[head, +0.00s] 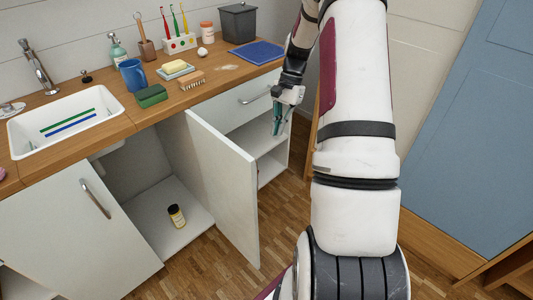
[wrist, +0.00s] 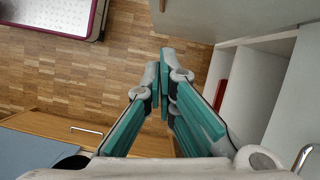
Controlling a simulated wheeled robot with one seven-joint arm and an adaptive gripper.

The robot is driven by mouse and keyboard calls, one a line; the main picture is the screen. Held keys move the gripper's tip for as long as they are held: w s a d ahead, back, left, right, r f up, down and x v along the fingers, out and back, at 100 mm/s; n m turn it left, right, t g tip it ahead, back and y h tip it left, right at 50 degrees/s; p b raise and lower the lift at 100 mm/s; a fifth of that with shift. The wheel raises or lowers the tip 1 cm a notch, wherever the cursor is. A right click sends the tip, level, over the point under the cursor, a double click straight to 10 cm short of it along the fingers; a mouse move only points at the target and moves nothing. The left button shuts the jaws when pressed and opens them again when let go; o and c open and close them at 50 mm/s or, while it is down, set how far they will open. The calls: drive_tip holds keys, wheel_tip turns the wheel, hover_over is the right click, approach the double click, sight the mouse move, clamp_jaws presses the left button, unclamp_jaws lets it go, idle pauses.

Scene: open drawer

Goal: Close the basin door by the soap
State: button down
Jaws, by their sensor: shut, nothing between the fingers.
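The basin door by the soap (head: 222,180) is a white panel standing open, swung out from the cabinet under the counter. Its inner face looks toward the open compartment. The yellow soap (head: 173,66) lies on a dish on the counter above. My gripper (head: 276,128) hangs to the right of the open door, in front of the drawer and shelf unit, apart from the door. In the wrist view its teal-padded fingers (wrist: 165,85) are shut and empty. A pale panel (wrist: 225,20), which looks like the door, runs along the top of that view.
The white basin (head: 104,114) is at the left, with another cabinet door (head: 60,235) below it. A small bottle (head: 177,217) stands in the open compartment. A drawer handle (head: 256,96) and open shelves (head: 268,165) are near my gripper. Wooden floor is clear before the door.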

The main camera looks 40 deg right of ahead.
drive_tip(key=s+a+f+b, duration=0.1)
drive_tip(key=a+f, duration=0.6)
drive_tip(key=f, duration=0.2)
drive_tip(key=shift+s+a+b, duration=0.2)
drive_tip(key=shift+s+b, duration=0.1)
drive_tip(key=shift+s, duration=0.1)
drive_tip(key=shift+a, duration=0.1)
